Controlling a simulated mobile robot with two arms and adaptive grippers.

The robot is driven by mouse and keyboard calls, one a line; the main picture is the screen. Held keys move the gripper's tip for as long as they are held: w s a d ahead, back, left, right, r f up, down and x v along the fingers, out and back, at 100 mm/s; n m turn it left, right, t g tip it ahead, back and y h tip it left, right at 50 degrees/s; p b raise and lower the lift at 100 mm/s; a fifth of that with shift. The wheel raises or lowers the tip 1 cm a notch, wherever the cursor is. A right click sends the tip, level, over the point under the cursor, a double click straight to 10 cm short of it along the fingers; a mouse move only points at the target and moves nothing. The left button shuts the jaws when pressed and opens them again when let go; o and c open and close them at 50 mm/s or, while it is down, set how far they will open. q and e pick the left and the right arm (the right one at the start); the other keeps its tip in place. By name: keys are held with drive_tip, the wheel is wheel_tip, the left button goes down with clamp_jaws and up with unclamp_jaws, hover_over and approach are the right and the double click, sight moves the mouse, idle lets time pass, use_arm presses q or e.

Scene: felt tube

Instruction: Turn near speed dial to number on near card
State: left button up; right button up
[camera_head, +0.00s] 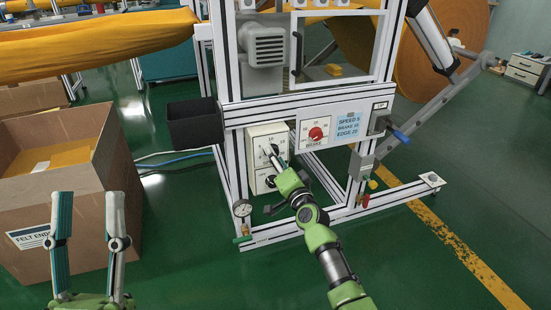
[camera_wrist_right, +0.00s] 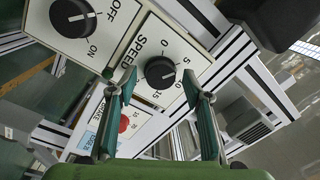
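The near card (camera_head: 348,125) is light blue and appears to read SPEED 5, BRAKE 30, EDGE 20. The speed dial is a black knob (camera_wrist_right: 160,72) on a pale panel marked 0, 5, 10 and 15. Its white mark seems to point toward the 10 side. My right gripper (camera_wrist_right: 159,80) is open, with one finger on each side of the dial; I cannot tell whether they touch it. In the head view the right gripper (camera_head: 280,162) reaches the control box (camera_head: 256,133) and partly hides the dial. My left gripper (camera_head: 89,197) is open and empty at lower left.
An ON/OFF knob (camera_wrist_right: 72,17) sits beside the speed dial. A red brake dial (camera_head: 316,134) is to the right of the box. A cardboard box (camera_head: 120,160), a black bin (camera_head: 192,122), a gauge (camera_head: 242,208) and frame rails surround the area.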

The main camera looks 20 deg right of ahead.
idle(0.3)
drive_tip(key=s, duration=1.2)
drive_tip(key=shift+d+f, duration=0.3)
drive_tip(key=shift+d, duration=0.1)
